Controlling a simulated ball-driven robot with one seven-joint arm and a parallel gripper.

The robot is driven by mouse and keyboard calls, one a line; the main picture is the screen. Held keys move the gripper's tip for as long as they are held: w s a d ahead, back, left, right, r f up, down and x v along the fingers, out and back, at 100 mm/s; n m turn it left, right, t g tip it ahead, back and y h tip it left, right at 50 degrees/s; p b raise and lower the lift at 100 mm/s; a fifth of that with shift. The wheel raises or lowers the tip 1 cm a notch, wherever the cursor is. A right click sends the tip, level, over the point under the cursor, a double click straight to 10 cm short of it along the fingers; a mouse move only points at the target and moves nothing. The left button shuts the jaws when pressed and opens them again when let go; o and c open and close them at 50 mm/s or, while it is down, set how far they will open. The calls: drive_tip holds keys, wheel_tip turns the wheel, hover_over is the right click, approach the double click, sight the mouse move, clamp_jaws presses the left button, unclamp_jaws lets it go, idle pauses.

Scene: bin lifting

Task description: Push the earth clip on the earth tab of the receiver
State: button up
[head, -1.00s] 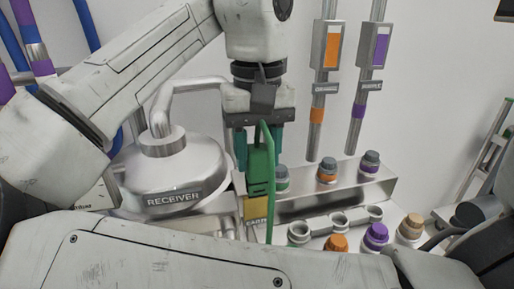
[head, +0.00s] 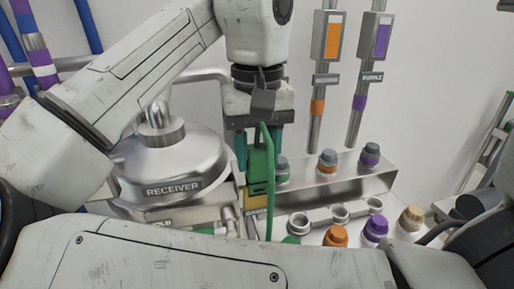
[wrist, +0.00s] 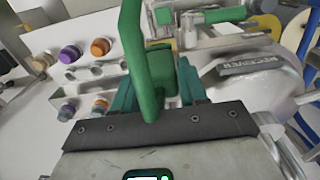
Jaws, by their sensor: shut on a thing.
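My gripper (head: 258,150) points down, shut on the green earth clip (head: 260,173). A green cable loops up from the clip and hangs down its right side. The clip also shows between the teal fingers in the wrist view (wrist: 158,72). The silver receiver (head: 165,165) with its name plate stands just left of the clip. A yellow plate (head: 257,198) with partly readable lettering sits directly below the clip. I cannot tell whether the clip touches it, and no bare tab shows clearly.
A steel block (head: 345,178) with several colour-banded caps lies to the right. In front of it are a row of open sockets (head: 340,215) and loose caps, orange (head: 336,236), purple (head: 375,229) and tan (head: 411,218). Orange and purple tagged pipes (head: 327,60) hang behind.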

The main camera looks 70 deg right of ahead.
drive_tip(key=shift+f, duration=0.85)
idle(0.8)
drive_tip(key=o, duration=1.3)
drive_tip(key=shift+o, duration=0.2)
drive_tip(key=shift+r, duration=0.1)
wheel_tip(320, 180, up, 11)
drive_tip(key=shift+f+b, duration=0.15)
drive_tip(key=shift+b, duration=0.2)
